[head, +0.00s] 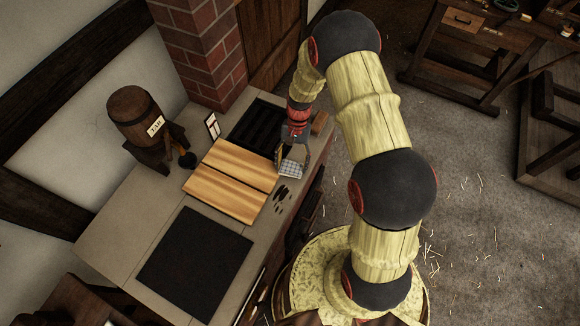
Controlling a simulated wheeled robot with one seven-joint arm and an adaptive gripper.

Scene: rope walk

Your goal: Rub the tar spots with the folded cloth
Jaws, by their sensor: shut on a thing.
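A folded checked cloth (291,169) is in my gripper (291,160), whose fingers are shut on it. The cloth is low over the counter, at the right side of the wooden board; I cannot tell whether it touches the surface. Several dark tar spots (281,192) lie on the pale counter just below the cloth in the picture, beside the board's right edge. Other spots may be hidden under the cloth and gripper.
The wooden board (228,180) lies left of the spots. A black mat (195,262) is nearer, and a dark ribbed tray (257,130) is behind. A barrel marked TAR (135,115) stands on a stand at left. The counter's right edge is close to the spots.

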